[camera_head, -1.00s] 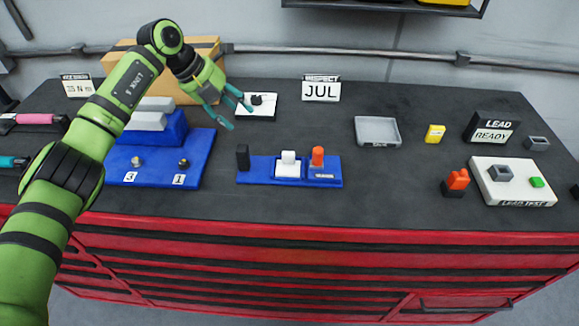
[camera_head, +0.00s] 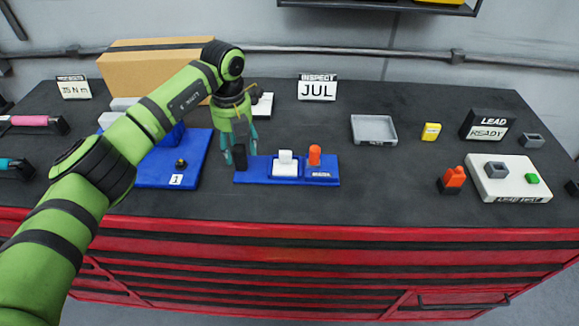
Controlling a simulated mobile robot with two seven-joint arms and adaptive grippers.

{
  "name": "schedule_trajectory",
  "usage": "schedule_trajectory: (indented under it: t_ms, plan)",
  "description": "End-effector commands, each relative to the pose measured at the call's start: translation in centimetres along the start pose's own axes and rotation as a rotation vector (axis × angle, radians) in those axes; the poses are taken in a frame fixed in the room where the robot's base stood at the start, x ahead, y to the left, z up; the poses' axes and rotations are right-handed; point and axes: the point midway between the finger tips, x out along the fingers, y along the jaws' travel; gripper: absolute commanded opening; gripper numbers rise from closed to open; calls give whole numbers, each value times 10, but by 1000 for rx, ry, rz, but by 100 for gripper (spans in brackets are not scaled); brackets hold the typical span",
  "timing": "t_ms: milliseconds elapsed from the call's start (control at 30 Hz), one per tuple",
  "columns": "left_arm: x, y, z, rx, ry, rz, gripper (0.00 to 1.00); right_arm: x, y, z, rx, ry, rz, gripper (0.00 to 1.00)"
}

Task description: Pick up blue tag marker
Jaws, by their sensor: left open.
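A blue tray (camera_head: 258,178) holds a dark upright block (camera_head: 239,157) at its left end, a white piece (camera_head: 285,160) in the middle and an orange peg (camera_head: 315,155) toward the right. No piece clearly shows as a blue tag marker; the dark block's exact colour is hard to tell. My left gripper (camera_head: 240,160) points down over the tray's left end, open, with its teal fingers on either side of the dark block in this view. I cannot tell whether they touch it. My right gripper is not in view.
A blue stand (camera_head: 150,178) is close to the left of the tray, with a cardboard box (camera_head: 140,68) behind. A grey tray (camera_head: 374,130), yellow tag (camera_head: 431,132), orange-red part (camera_head: 453,178) and white board (camera_head: 517,190) are at right. The table between is clear.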

Motion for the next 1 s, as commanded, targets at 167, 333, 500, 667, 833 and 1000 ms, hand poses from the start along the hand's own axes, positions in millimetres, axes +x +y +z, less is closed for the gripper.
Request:
schedule_trajectory:
  t_ms: [167,333,500,667,833,1000]
  plan:
    - [31,0,-1,0,4,0,55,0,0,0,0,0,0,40]
    - [43,0,0,1,1,0,55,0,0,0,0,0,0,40]
    - [43,0,0,1,0,0,55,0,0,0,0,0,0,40]
    - [43,0,0,1,0,0,7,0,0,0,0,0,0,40]
    - [42,-1,0,1,-2,-4,0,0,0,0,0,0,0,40]
    - [42,-1,0,1,-2,-4,0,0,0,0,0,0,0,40]
